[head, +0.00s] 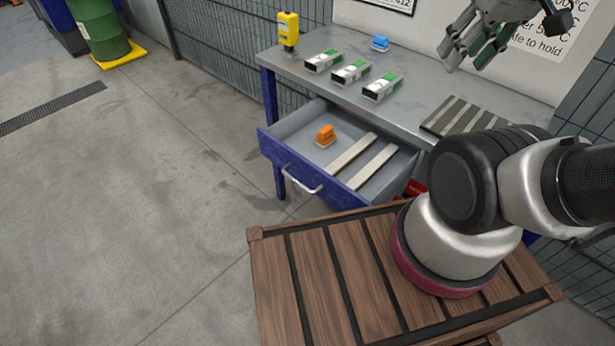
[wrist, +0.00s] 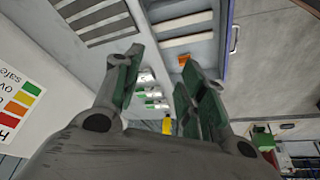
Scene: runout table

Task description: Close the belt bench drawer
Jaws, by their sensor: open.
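The belt bench drawer (head: 278,155) is pulled out from under the grey bench top, its blue front (head: 310,186) facing the lower left. A silver bar handle (head: 302,182) is on that front. Inside lie an orange item (head: 325,136) and two pale flat strips (head: 352,152). In the wrist view the drawer's blue front edge (wrist: 226,45) and handle (wrist: 235,40) show at the upper right. My gripper (head: 477,45) is raised above the bench's back right, apart from the drawer. In the wrist view my gripper (wrist: 158,75) has its green-padded fingers spread with nothing held.
On the bench top (head: 420,112) stand a yellow device (head: 288,30), several white-green boxes (head: 350,72), a blue item (head: 380,43) and a dark slatted plate (head: 465,117). A slatted wooden surface (head: 320,280) lies in front, below my arm. The floor left of the drawer is clear.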

